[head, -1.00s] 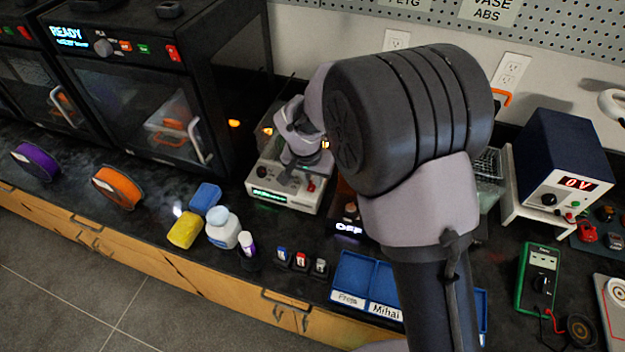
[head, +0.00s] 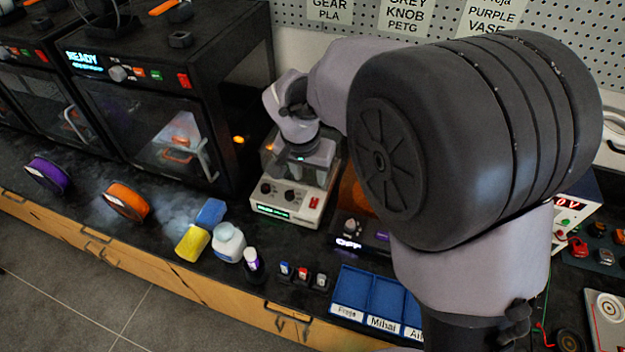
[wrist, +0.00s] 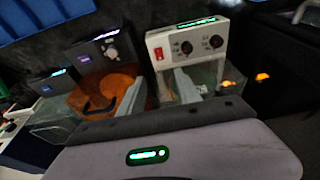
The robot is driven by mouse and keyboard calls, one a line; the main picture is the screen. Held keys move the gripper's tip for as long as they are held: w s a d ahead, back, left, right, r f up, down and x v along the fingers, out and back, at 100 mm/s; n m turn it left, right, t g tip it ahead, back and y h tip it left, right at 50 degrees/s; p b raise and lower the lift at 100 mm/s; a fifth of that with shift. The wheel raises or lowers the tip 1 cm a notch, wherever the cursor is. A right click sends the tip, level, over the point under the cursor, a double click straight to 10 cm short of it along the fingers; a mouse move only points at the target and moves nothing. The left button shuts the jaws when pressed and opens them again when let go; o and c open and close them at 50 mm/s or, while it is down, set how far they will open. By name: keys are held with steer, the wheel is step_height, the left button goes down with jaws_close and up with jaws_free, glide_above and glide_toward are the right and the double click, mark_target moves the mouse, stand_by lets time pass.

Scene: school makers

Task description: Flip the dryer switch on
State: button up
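A dark box with a knob and a lit display (head: 349,243) reading OFF has an orange spool under its lid; it looks like a filament dryer. It also shows in the wrist view (wrist: 97,50). Left of it in the head view is a white machine (head: 284,209) with two knobs, a green display and a red rocker switch (head: 314,203). The switch shows in the wrist view (wrist: 158,54). My gripper (wrist: 158,80) is open and empty, fingers pointing at the space around the white machine's front. In the head view its tips are hidden behind my wrist.
A black printer (head: 150,105) stands left of the white machine. A white bottle (head: 229,243), yellow and blue sponges and small vials stand in front. A blue tray (head: 372,292) lies at front right. My arm hides much of the right side.

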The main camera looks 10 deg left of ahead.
steer(key=v, duration=0.4)
steer(key=shift+r+p, duration=0.15)
steer(key=shift+p, duration=0.25)
steer(key=s+d+r+m, duration=0.1)
steer(key=s+d+r, duration=0.3)
steer(key=d+r, duration=0.4)
steer(key=s+d+r+m+t+y+b, duration=0.1)
steer(key=s+d+t+y, duration=0.1)
steer(key=s+d, duration=1)
steer(key=s, duration=0.4)
steer(key=shift+s+d+r+m+t, duration=0.2)
steer(key=shift+s+d+m+t, duration=0.1)
steer(key=shift+m+t, duration=0.1)
steer(key=shift+w, duration=0.1)
